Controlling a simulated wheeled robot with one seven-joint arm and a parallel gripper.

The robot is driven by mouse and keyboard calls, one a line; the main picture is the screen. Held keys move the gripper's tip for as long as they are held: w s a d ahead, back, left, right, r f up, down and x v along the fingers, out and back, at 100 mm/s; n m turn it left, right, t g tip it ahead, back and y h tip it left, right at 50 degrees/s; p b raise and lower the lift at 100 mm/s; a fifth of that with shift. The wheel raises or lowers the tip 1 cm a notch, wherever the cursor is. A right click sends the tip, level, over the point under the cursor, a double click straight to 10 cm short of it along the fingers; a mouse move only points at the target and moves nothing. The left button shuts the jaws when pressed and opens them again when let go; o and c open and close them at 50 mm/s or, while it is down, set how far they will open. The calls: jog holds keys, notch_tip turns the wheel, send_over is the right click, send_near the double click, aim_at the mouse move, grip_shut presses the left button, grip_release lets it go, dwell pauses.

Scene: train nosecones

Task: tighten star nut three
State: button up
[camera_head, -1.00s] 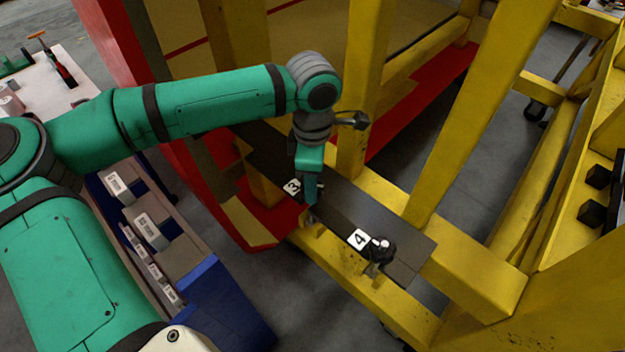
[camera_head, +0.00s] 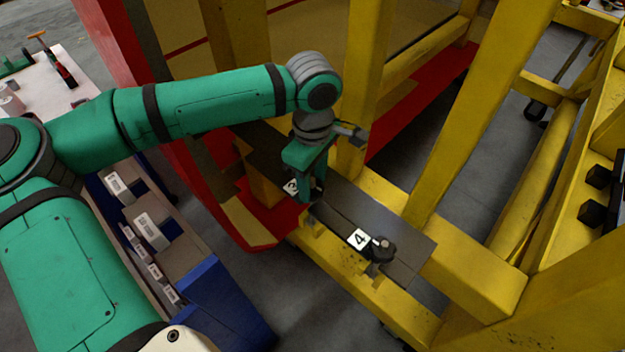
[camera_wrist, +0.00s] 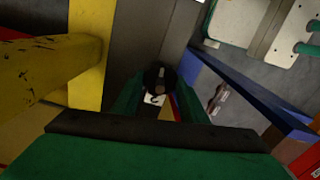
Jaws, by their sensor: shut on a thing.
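Star nut three (camera_wrist: 160,78) is a dark round knob in the wrist view, between the two green fingers of my gripper (camera_wrist: 160,98). In the head view my gripper (camera_head: 313,190) points down over the dark plate and is shut on the nut, which is mostly hidden by the fingers. The label for three (camera_head: 291,187) is a white tag partly covered by a finger. Star nut four (camera_head: 379,249) is a black knob beside its white label "4" (camera_head: 358,239), nearer the front end of the dark plate (camera_head: 335,205).
Yellow frame posts (camera_head: 365,90) stand close behind and right of my gripper. A red panel edge (camera_head: 265,225) lies left of the plate. A blue bin rack (camera_head: 215,300) with labelled boxes stands at lower left.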

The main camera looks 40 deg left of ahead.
jog(key=o, duration=1)
jog(key=shift+o, duration=0.2)
notch_tip(320, 180, up, 11)
jog(key=shift+f, duration=0.1)
dwell(0.4)
